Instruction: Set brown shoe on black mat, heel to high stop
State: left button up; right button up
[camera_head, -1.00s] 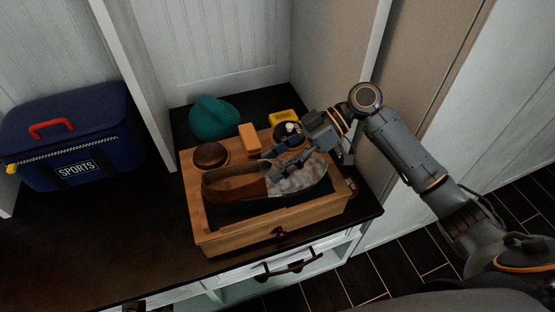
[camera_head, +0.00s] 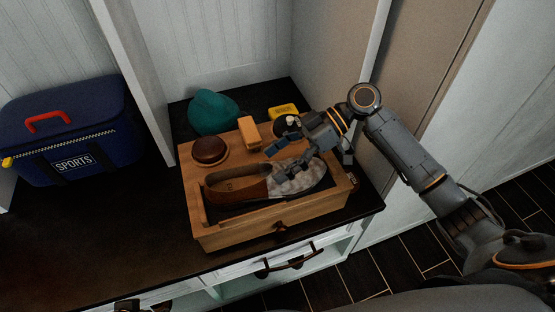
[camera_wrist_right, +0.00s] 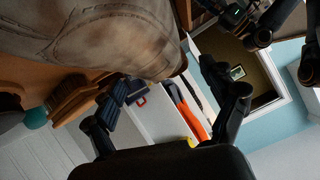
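The brown shoe (camera_head: 238,188) lies lengthwise on the black mat (camera_head: 322,192) in a wooden tray box (camera_head: 225,238). Its brown heel end points left and its pale grey, mottled toe end points right. The shoe hides most of the mat; I cannot make out the high stop at the heel. My right gripper (camera_head: 281,163) is over the toe half from the back right. In the right wrist view its two fingers (camera_wrist_right: 165,84) are spread apart, and the shoe's pale surface (camera_wrist_right: 100,35) fills the upper left, close to the tips. My left gripper is not in view.
On the box's back part are a round brown object (camera_head: 210,151) and an orange block (camera_head: 249,134). Behind are a teal cloth-like object (camera_head: 212,112) and a yellow item (camera_head: 284,112). A blue sports bag (camera_head: 75,140) stands left. The dark counter (camera_head: 90,235) is clear at front left.

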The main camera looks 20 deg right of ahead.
notch_tip(320, 180, up, 10)
dwell(0.6)
